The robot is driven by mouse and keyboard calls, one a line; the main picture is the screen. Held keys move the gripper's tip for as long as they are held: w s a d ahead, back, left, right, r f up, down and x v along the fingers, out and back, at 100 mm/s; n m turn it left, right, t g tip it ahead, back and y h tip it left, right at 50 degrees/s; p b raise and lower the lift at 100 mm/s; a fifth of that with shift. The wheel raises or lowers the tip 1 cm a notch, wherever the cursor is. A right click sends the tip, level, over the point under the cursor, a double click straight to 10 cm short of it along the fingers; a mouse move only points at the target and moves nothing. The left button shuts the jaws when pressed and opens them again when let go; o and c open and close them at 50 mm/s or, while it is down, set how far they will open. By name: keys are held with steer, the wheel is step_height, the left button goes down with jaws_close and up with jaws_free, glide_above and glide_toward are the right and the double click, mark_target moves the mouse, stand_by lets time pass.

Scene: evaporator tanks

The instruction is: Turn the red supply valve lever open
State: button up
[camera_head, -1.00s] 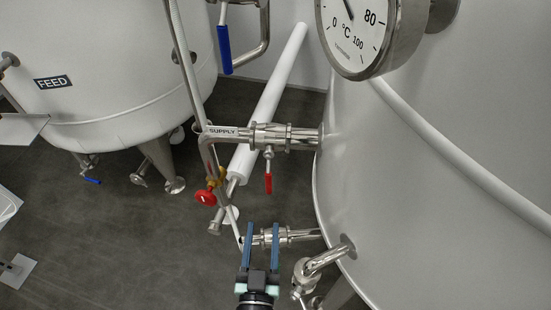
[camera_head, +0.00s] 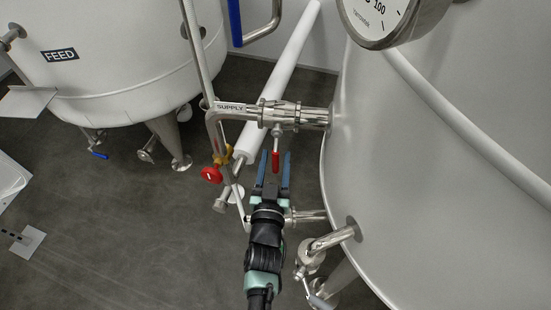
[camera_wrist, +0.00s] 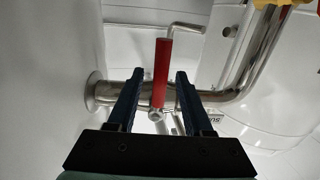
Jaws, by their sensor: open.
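The red supply valve lever (camera_head: 276,160) hangs down from the steel valve body (camera_head: 281,115) on the pipe labelled SUPPLY (camera_head: 229,106). My gripper (camera_head: 275,161) is open, with its two blue fingers on either side of the lever in the head view. In the wrist view the red lever (camera_wrist: 161,72) stands upright in the picture between the two dark fingertips (camera_wrist: 158,76), with a gap on each side. No contact with the lever shows. The exact depth of the fingers along the lever is hard to tell.
A large white tank (camera_head: 430,180) with a dial gauge (camera_head: 382,18) stands close on the right. A lower steel pipe (camera_head: 308,216) is beside my wrist. The FEED tank (camera_head: 110,85) stands at the back left.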

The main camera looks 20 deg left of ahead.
steer(key=shift+w, duration=0.25)
jaws_close()
stand_by(1.4)
